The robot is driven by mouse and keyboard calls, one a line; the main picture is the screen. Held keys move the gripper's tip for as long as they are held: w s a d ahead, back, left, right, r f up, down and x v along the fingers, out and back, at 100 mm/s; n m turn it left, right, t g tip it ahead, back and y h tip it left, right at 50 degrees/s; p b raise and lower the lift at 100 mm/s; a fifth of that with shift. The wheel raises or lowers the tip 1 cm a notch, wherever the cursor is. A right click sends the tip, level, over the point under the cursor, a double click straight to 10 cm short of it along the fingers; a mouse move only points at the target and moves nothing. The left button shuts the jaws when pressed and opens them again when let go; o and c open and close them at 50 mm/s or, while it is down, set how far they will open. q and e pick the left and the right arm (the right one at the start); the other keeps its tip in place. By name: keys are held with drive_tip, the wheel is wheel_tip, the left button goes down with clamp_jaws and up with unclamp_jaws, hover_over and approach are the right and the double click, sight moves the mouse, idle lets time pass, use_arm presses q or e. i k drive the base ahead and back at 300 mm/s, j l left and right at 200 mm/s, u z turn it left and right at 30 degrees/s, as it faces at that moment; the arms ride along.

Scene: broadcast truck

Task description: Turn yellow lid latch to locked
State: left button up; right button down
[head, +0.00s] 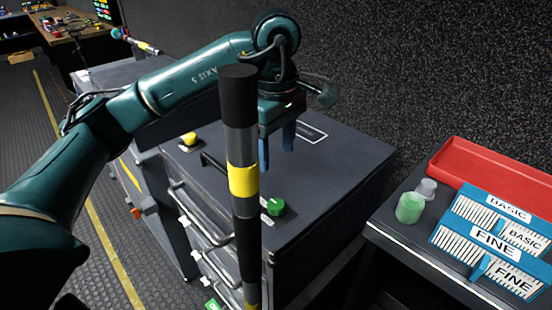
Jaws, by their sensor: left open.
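A yellow latch knob (189,139) sits on the dark lid (330,180) of a cabinet, near its left edge. Its turned position is too small to tell. A green knob (276,206) sits on the same lid, nearer to me. My left gripper (277,151) points down over the lid with its two blue fingers apart and nothing visible between them. It is to the right of the yellow latch, apart from it. A black pole hides part of the gripper's left side and part of the lid. My right gripper is not in view.
A black pole with a yellow band (243,181) stands upright in front of the cabinet. Handles (205,238) stick out from the cabinet front. At right, a side table holds a red tray (480,168), a green jar (409,208) and blue labelled racks (470,216). A speckled dark wall stands behind.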

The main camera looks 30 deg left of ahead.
sight(191, 139)
drive_tip(key=k+j, duration=0.25)
drive_tip(key=k, duration=0.25)
drive_tip(key=k+j, duration=0.25)
drive_tip(key=k, duration=0.2)
